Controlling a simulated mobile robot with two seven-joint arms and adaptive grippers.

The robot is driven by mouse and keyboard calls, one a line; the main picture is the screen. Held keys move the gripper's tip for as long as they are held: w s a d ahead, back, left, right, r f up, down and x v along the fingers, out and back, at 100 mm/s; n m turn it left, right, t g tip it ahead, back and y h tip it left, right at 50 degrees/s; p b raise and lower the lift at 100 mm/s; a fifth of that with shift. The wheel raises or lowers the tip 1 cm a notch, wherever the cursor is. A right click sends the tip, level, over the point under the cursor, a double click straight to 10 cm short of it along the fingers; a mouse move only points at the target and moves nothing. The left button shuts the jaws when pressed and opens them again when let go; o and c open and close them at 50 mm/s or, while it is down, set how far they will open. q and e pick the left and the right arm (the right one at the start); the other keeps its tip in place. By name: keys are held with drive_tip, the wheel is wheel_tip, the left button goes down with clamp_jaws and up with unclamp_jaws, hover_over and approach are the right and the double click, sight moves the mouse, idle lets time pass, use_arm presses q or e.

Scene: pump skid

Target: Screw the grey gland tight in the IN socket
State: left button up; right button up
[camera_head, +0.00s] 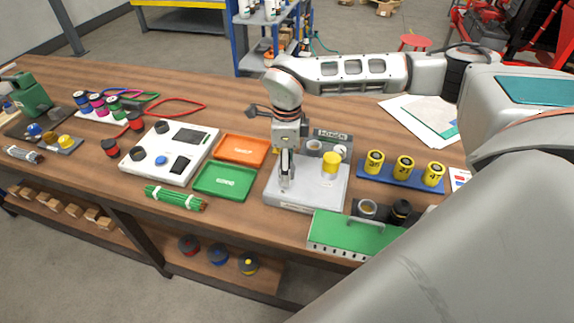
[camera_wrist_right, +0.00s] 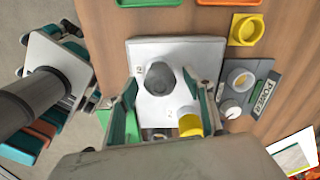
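A grey round part (camera_wrist_right: 160,78), which looks like the grey gland, stands on the pale plate (camera_wrist_right: 205,52) in the right wrist view. My right gripper (camera_wrist_right: 160,88) has its two fingers apart on either side of it, with a gap visible. In the head view my right gripper (camera_head: 286,178) points down over the left part of the plate (camera_head: 310,199) and hides the grey part. I cannot tell whether it is seated in a socket. The IN marking is not readable. A yellow cylinder (camera_head: 330,162) stands on the plate to the right. My left gripper is out of view.
Behind the plate is a grey POWER unit (camera_head: 332,134) with a round cup and knob. Green (camera_head: 225,182) and orange (camera_head: 241,150) trays lie left, and a blue rack of yellow cylinders (camera_head: 403,180) right. A green box (camera_head: 352,236) sits close in front.

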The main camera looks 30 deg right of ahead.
idle(0.3)
drive_tip(key=shift+r+n+p, duration=0.2)
drive_tip(key=shift+n+p, duration=0.95)
drive_tip(key=shift+n, duration=0.05)
drive_tip(key=shift+f+n, duration=0.2)
drive_tip(key=shift+n, duration=0.9)
drive_tip(key=n, duration=0.4)
drive_tip(key=shift+n, duration=0.3)
drive_tip(key=shift+c, duration=0.4)
drive_tip(key=c, duration=1.1)
drive_tip(key=m+b, duration=0.1)
drive_tip(key=m, duration=0.2)
drive_tip(key=shift+f, duration=0.1)
drive_tip(key=m+b, duration=0.1)
drive_tip(key=m, duration=0.5)
